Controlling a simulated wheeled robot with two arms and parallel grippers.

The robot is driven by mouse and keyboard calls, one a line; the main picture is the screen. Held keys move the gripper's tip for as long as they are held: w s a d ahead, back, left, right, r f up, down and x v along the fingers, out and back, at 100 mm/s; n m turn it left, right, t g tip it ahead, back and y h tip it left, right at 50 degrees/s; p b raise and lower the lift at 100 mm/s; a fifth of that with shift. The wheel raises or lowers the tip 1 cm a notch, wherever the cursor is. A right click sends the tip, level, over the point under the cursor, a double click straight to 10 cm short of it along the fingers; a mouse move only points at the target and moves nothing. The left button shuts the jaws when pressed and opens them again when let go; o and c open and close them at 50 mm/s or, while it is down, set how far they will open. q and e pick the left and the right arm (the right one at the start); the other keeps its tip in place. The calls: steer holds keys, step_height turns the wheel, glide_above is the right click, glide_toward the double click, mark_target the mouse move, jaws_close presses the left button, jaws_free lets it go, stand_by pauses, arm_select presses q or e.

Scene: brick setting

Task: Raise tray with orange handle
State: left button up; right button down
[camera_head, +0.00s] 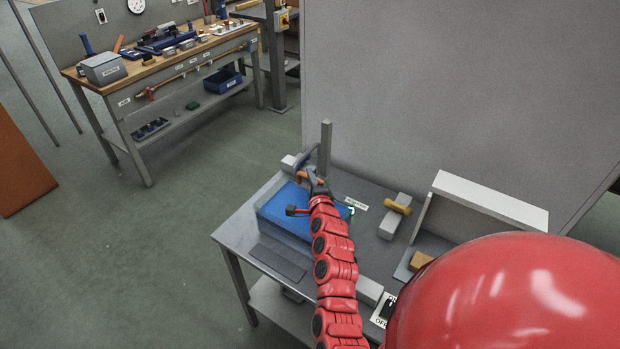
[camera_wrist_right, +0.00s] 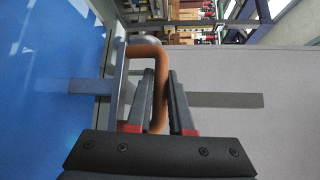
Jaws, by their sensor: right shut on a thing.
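The orange handle (camera_wrist_right: 145,51) is a bent bar in the right wrist view, standing beside a blue surface (camera_wrist_right: 45,70). In the head view the orange handle (camera_head: 303,175) is small and partly covered by my gripper. The blue tray (camera_head: 285,208) is at the left back of the grey table, partly hidden by my red right arm. My right gripper (camera_head: 316,183) is at the tray's back edge. In the wrist view my right gripper (camera_wrist_right: 161,75) has its fingers on either side of the handle's bar, shut on it. My left gripper is not in view.
A grey post (camera_head: 326,148) rises behind the tray, close to my gripper. A yellow handle (camera_head: 398,207) on a grey block and a white-topped box (camera_head: 490,200) stand to the right. A grey panel (camera_head: 460,100) is behind. A workbench (camera_head: 165,70) stands farther back left.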

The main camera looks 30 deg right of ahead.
step_height(320, 180, up, 12)
steer(key=p, duration=0.5)
steer(key=shift+f, duration=0.2)
steer(key=shift+d, duration=0.1)
steer(key=c, duration=0.8)
jaws_free()
steer(key=shift+s+f, duration=0.1)
